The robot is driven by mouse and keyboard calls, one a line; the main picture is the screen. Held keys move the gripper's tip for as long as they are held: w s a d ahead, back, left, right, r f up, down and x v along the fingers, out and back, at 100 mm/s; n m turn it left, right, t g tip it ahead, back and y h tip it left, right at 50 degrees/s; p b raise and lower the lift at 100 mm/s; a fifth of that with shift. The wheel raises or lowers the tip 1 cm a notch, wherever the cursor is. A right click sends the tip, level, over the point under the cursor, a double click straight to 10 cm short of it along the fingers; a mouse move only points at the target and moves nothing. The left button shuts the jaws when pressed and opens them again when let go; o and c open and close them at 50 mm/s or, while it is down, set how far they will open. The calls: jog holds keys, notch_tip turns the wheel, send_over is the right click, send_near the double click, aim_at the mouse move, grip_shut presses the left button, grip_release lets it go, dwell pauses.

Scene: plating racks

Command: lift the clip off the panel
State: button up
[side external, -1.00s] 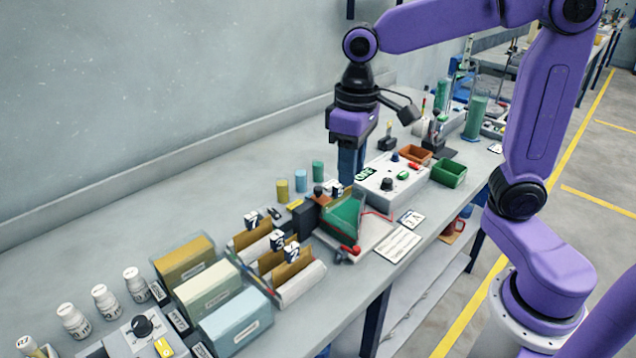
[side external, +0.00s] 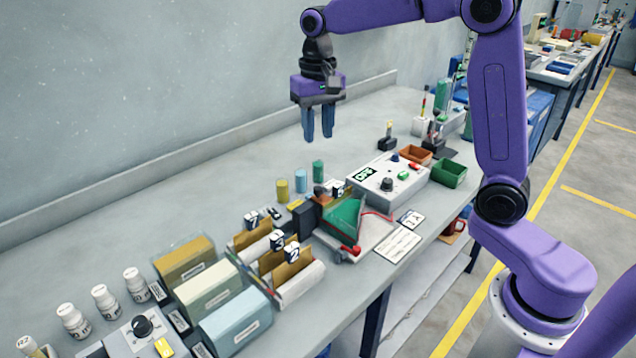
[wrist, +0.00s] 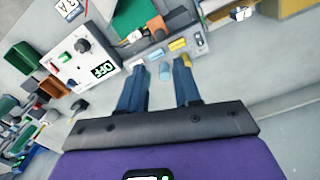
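A green panel (side external: 342,218) stands tilted on a pale base in the middle of the bench. A red clip (side external: 352,250) with dark parts sits low at the panel's front edge, and a red wire runs near it. Whether the clip grips the panel is too small to tell. My gripper (side external: 318,138) is open and empty, fingers pointing down, high above the bench and behind the panel. In the wrist view my gripper (wrist: 160,66) shows its two fingers apart with nothing between them. The green panel (wrist: 130,18) is at the top there; I cannot make out the clip.
A white control box (side external: 392,185) reading OFF stands right of the panel. Yellow, blue and green cylinders (side external: 301,181) stand behind it. Card racks (side external: 290,272) and boxes fill the left front. Orange and green bins (side external: 449,173) are at right. The bench's back strip is clear.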

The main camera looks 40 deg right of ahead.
aim_at(318, 188)
notch_tip(318, 188, down, 14)
jog(key=shift+r, duration=0.15)
dwell(0.4)
